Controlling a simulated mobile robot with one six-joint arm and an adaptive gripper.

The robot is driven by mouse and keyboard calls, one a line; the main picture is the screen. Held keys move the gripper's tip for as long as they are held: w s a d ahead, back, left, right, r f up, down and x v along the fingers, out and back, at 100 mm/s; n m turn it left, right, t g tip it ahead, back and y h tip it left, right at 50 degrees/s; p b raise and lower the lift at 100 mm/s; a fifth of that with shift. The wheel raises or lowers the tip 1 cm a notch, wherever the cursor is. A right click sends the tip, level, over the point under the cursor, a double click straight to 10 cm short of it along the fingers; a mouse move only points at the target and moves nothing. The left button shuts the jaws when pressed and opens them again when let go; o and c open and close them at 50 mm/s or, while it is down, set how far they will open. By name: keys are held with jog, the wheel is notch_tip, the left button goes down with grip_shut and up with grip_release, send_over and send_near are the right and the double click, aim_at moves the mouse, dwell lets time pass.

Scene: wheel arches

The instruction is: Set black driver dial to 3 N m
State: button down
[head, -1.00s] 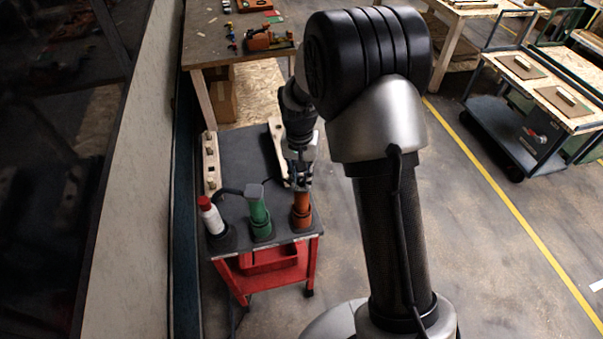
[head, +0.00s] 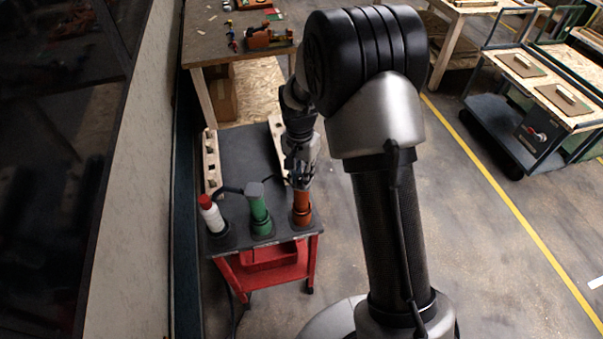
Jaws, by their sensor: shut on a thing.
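My gripper (head: 300,182) points down over the front right of a small cart (head: 243,150). It is shut on the top of an orange driver (head: 302,207), which stands upright in a dark holder. The fingers and wrist hide the driver's upper end, and no dial marks are legible. A green driver (head: 259,210) stands to the left, with a dark cable from its head. I cannot make out a black driver.
A white bottle with a red top (head: 211,214) stands at the cart's front left. Pale wooden strips with holes (head: 211,162) line its sides.

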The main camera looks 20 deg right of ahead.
jog(key=c, duration=1.4)
grip_release()
notch_tip(320, 180, up, 12)
jog(key=shift+w, duration=0.15)
jog(key=shift+a, duration=0.1)
jog(key=s+r+n+t+b, duration=0.1)
jog(key=s+r+n+t, duration=0.15)
jog(key=s+r, duration=0.55)
jog(key=s+r+n+t+b, duration=0.1)
jog(key=s+r+n, duration=0.2)
jog(key=s, duration=0.8)
jog(key=s+f+n+t, duration=0.1)
jog(key=s+n, duration=0.2)
jog(key=s, duration=0.6)
jog(key=shift+f+b, duration=0.4)
